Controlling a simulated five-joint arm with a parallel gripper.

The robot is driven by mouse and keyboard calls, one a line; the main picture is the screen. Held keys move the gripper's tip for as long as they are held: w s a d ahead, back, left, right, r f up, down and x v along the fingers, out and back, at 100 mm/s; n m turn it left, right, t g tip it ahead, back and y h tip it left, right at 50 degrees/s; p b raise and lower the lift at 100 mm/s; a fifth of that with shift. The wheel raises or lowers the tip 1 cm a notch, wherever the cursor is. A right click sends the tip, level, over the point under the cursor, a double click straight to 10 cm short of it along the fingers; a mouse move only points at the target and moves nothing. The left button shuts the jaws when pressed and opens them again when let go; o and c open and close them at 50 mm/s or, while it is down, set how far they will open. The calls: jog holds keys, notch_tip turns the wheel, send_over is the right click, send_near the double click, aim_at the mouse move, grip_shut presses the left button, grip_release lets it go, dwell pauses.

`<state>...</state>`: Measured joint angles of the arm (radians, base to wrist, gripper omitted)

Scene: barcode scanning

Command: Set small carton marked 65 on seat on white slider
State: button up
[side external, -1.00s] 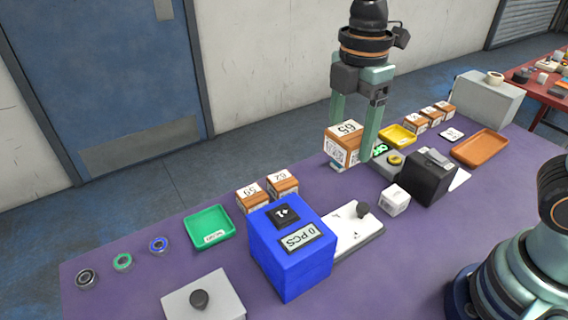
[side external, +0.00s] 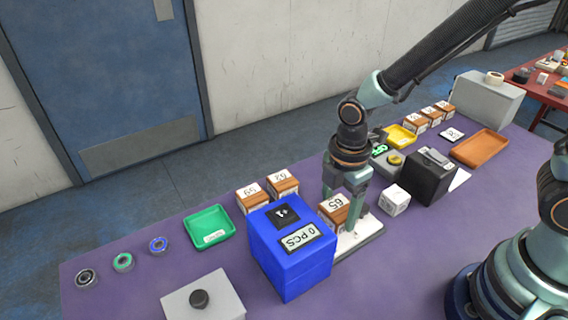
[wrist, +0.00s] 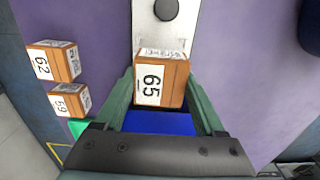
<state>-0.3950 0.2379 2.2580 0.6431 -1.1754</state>
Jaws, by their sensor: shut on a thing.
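The small carton marked 65 (side external: 333,208), brown with white labels, is between the fingers of my gripper (side external: 341,203), which is shut on it. In the wrist view the carton (wrist: 160,80) sits between both fingers with its 65 label facing the camera. It is over the near end of the white slider (side external: 364,238), beside the blue box. The slider's dark knob shows beyond the carton in the wrist view (wrist: 166,9). I cannot tell whether the carton touches the seat; the seat is hidden under it.
The blue box (side external: 290,262) with a "0 PCS" display stands close by the carton. Cartons marked 59 (side external: 252,197) and 62 (side external: 282,182) stand behind it. A white cube (side external: 394,200) and a black device (side external: 431,178) are to the right. A green tray (side external: 211,228) is left.

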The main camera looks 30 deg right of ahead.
aim_at(337, 219)
jog(key=shift+f, duration=1.7)
jog(key=shift+f, duration=0.1)
jog(key=o, duration=1.5)
notch_tip(337, 219, up, 12)
jog(key=shift+s+d+r+m+t, duration=0.25)
jog(key=shift+d+r+m+t, duration=0.7)
jog(key=shift+d+r+m, duration=1.5)
jog(key=shift+s+d+r+m+t, duration=0.25)
jog(key=shift+d+r+m+t, duration=1.05)
jog(key=shift+m, duration=2.25)
jog(key=shift+s+d+r+m+t, duration=0.25)
jog(key=shift+d+r+m+t, duration=0.6)
jog(key=shift+d+m, duration=1.9)
